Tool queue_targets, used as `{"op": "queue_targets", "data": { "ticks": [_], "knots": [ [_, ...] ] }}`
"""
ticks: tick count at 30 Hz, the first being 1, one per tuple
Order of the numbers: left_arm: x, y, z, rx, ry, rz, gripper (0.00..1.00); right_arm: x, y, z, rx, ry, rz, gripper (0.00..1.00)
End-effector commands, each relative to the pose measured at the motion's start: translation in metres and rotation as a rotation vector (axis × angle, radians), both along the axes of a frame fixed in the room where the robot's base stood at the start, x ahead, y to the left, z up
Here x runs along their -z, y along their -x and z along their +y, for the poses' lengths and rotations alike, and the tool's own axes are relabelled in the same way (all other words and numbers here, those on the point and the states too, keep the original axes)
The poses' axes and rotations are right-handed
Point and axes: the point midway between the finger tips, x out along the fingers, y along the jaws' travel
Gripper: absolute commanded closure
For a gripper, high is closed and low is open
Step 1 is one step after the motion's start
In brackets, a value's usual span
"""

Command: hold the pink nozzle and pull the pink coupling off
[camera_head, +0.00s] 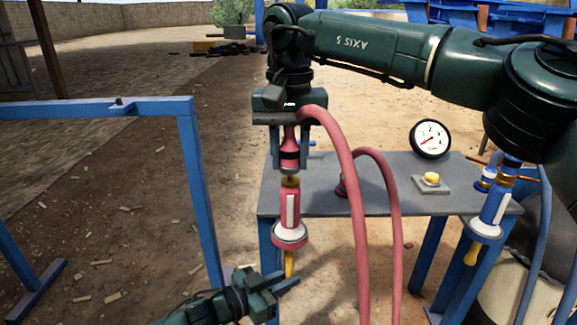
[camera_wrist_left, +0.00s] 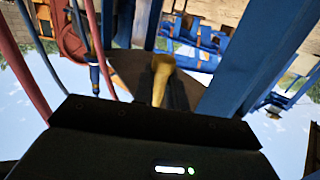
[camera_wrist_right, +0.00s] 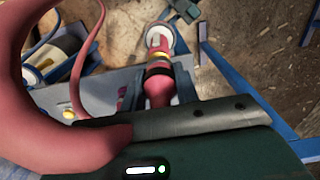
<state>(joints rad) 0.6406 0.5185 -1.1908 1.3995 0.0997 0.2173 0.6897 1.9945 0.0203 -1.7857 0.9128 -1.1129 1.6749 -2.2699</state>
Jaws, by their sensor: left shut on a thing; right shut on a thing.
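The pink nozzle (camera_head: 290,208) hangs upright at the left end of the grey table, with a pale collar and a yellow tip at its bottom. My left gripper (camera_head: 279,284) is shut on the yellow tip, which also shows between its fingers in the left wrist view (camera_wrist_left: 161,77). The pink coupling (camera_head: 290,153) is above the nozzle, with a brass part between them. I cannot tell whether they are still joined. My right gripper (camera_head: 288,118) is shut on the coupling's upper part. The coupling also shows in the right wrist view (camera_wrist_right: 159,88).
A pink hose (camera_head: 345,165) loops from the coupling down past the table (camera_head: 385,190). A gauge (camera_head: 430,139) and a yellow button (camera_head: 432,178) are on the table. A blue nozzle (camera_head: 490,212) hangs at its right end. A blue frame (camera_head: 195,180) stands left.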

Motion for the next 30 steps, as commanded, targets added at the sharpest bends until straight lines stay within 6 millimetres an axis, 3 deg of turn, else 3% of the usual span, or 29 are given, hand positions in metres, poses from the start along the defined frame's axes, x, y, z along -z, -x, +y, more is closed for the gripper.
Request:
{"op": "queue_targets", "data": {
  "ticks": [30],
  "knots": [
    [0.000, 0.000, 0.000, 0.001, 0.000, -0.001, 0.99, -0.040, 0.000, 0.000, 0.001, 0.000, -0.002, 1.00]
  ]
}}
